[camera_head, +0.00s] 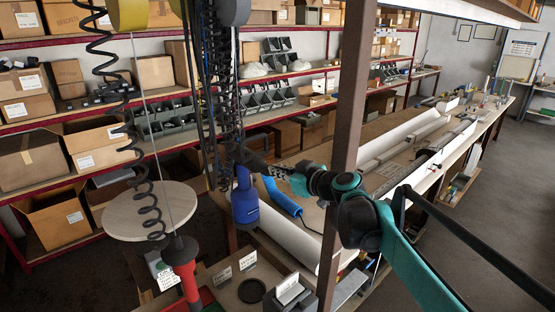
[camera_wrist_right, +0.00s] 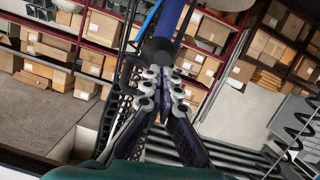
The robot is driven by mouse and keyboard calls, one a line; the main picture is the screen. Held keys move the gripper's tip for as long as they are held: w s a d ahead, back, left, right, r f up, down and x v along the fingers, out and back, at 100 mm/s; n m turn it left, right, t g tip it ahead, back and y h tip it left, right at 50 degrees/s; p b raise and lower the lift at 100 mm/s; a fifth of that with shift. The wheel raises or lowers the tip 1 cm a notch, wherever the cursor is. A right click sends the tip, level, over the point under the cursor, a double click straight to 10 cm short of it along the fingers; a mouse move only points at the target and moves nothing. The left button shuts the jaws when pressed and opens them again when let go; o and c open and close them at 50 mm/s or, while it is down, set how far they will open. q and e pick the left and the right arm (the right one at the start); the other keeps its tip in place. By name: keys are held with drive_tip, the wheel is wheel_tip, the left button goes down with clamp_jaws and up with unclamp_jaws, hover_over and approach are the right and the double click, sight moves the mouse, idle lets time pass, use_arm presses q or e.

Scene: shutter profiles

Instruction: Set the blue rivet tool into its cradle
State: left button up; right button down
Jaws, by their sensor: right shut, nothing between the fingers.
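The blue rivet tool (camera_head: 245,203) hangs upright among dark cables, left of the brown post in the head view. A blue body (camera_wrist_right: 172,18), apparently the same tool, shows beyond the fingertips in the right wrist view. My right gripper (camera_head: 256,161) reaches in from the right, beside the top of the tool. Its fingers (camera_wrist_right: 162,78) are shut with nothing between them. I cannot tell whether they touch the tool. I cannot pick out the cradle for certain; a dark round piece (camera_head: 252,290) lies on the bench below. My left gripper is not in view.
A red tool (camera_head: 184,270) hangs on a coiled cable at left, near a round table top (camera_head: 150,211). A curved blue piece (camera_head: 283,197) lies right of the rivet tool. Shelves of boxes stand behind.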

wheel_tip(320, 180, down, 38)
drive_tip(key=b, duration=2.1)
drive_tip(key=shift+r, duration=0.3)
